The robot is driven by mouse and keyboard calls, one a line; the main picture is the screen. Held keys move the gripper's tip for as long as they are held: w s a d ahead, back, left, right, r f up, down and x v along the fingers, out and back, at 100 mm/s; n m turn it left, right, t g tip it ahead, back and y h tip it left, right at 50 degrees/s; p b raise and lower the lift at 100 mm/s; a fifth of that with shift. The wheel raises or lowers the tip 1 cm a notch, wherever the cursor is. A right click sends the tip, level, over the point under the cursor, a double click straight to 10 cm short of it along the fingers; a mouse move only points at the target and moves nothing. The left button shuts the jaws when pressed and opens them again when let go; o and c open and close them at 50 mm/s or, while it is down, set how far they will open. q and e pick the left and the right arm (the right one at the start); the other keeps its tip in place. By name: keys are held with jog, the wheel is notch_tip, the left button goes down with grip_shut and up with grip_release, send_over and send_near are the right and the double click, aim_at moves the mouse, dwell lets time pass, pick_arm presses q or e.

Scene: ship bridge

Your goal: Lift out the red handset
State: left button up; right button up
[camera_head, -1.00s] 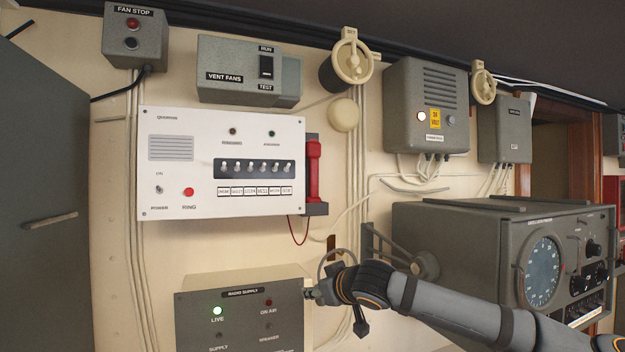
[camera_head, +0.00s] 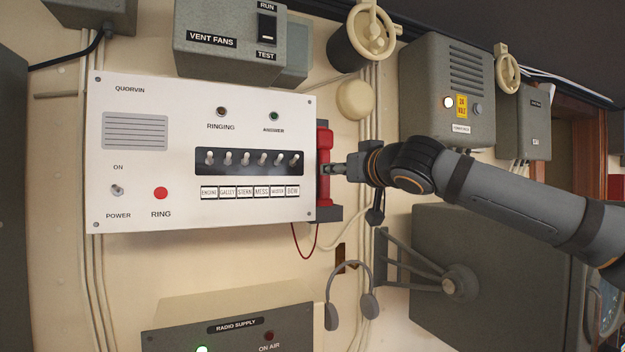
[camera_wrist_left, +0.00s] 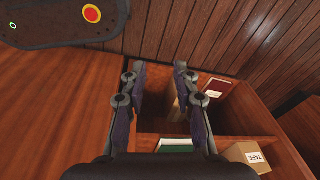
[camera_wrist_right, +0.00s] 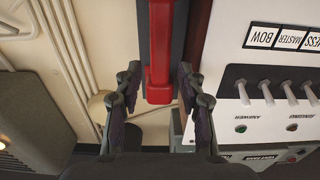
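The red handset (camera_head: 324,143) sits upright in a dark cradle (camera_head: 326,214) on the right side of the white Quorvin panel (camera_head: 150,190). My right gripper (camera_head: 327,170) is at the handset, its fingers pointing left towards it and covering part of its middle. In the right wrist view the handset (camera_wrist_right: 159,50) shows between the open fingertips (camera_wrist_right: 158,75), with a gap on each side. I cannot tell how far the fingers reach around it. My left gripper (camera_wrist_left: 160,72) is open and empty in its wrist view; it is outside the head view.
A red cord (camera_head: 304,247) hangs below the panel. A headset (camera_head: 352,282) hangs lower, near a wall bracket (camera_head: 395,262). A wooden compartment (camera_wrist_left: 220,123) with books lies below my left gripper.

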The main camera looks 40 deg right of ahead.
aim_at(324, 137)
jog(key=p+x, duration=0.1)
jog(key=x, duration=0.1)
jog(key=p+x, duration=0.1)
jog(key=r+p+x, duration=0.1)
jog(key=x, duration=0.1)
jog(key=shift+w+d, duration=0.1)
jog(key=shift+w, duration=0.25)
jog(key=shift+p+x, duration=0.6)
jog(key=shift+x, duration=0.65)
jog(key=shift+w+f, duration=0.15)
jog(key=shift+w, duration=0.15)
jog(key=shift+s, duration=0.3)
jog(key=c, duration=0.6)
grip_shut()
pick_arm(q)
jog(key=s+r, duration=0.3)
jog(key=r, duration=0.1)
jog(key=shift+s+a, duration=0.3)
jog(key=shift+s, duration=0.1)
pick_arm(e)
jog(key=shift+w, duration=0.15)
